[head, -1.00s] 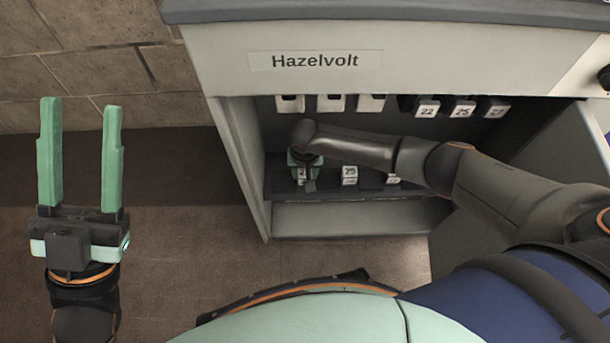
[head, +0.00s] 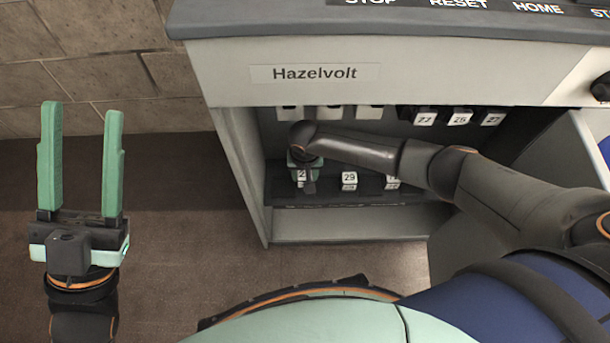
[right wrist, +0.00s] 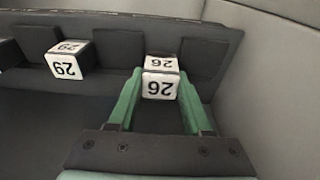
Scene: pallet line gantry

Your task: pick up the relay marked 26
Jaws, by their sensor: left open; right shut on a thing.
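The relay marked 26 (right wrist: 159,86) is a small dark block with white numbered faces. It sits in the lower rack of the cabinet, at the rack's left end in the head view, where its label (head: 302,175) is partly hidden. My right gripper (right wrist: 162,76) has its green fingers on both sides of this relay and is shut on it. The relay appears still seated in the row. My left gripper (head: 83,110) is open and empty, well left of the cabinet, with its fingers pointing up.
The relay marked 29 (right wrist: 64,61) sits beside relay 26 with a gap. Another relay (head: 392,182) stands farther right, partly behind my right arm. Several relays (head: 425,118) hang in the upper row. The cabinet (head: 236,165) has a left side wall close to my right gripper.

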